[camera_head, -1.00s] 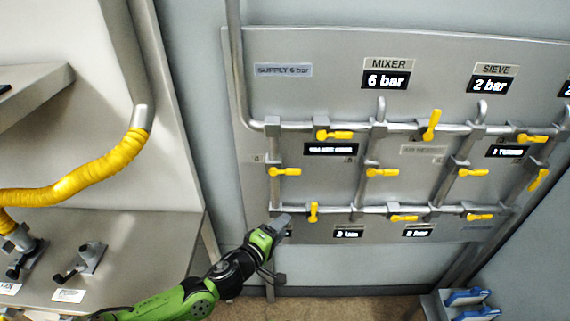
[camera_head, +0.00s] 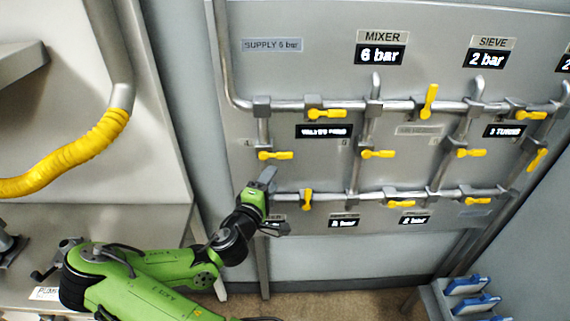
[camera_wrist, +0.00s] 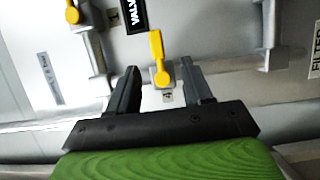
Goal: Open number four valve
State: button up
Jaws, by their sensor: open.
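The number four valve's yellow handle (camera_head: 275,155) is at the left of the pipe panel, beside a small 4 label, and lies sideways across its upright pipe. My gripper (camera_head: 275,200) is in front of the panel, appearing just below this handle in the head view. In the wrist view, my gripper (camera_wrist: 159,70) is open and empty, with one finger on each side of the handle's outline. I cannot tell the remaining depth to the handle.
Other yellow valve handles sit close by, including one above (camera_head: 325,113) and one below right (camera_head: 307,199). Horizontal pipes (camera_head: 390,193) cross the panel (camera_head: 360,235). A bench with a yellow hose (camera_head: 75,160) stands left. A rack with blue items (camera_head: 470,300) is lower right.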

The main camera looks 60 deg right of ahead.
aim_at(284, 157)
jog(key=d+p, duration=0.1)
jog(key=d, duration=0.2)
jog(key=d+p, duration=0.1)
jog(key=d, duration=0.6)
jog(key=shift+w+d+r+p, duration=0.2)
jog(key=shift+w+r+p, duration=0.2)
jog(key=shift+w+d+f, duration=0.1)
jog(key=shift+d+f, duration=0.05)
jog(key=shift+d, duration=0.4)
jog(key=shift+c, duration=0.5)
grip_shut()
